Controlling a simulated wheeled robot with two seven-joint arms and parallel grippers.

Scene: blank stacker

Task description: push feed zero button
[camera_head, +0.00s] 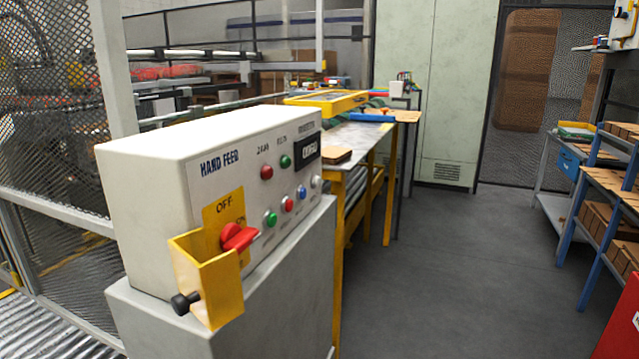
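A white control box labelled HAND FEED (150,150) stands on a grey pedestal (285,310) at left centre. Its face has a row of push buttons: green (270,218), red (287,204), blue (301,192) and whitish (316,181). Their small labels are unreadable, so I cannot tell which is feed zero. Above them are a red lamp (266,172), a green lamp (285,161) and a dark counter display (307,148) with unclear digits. A red rotary switch (237,237) sits by a yellow guard (213,290) with a black knob (184,303). Neither gripper shows.
The yellow guard juts out left of the buttons. Mesh fencing (60,120) stands on the left. A yellow-legged table (355,135) extends behind the box. Open grey floor (450,270) lies to the right, bounded by blue-framed shelves (590,230) and a red object (622,325).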

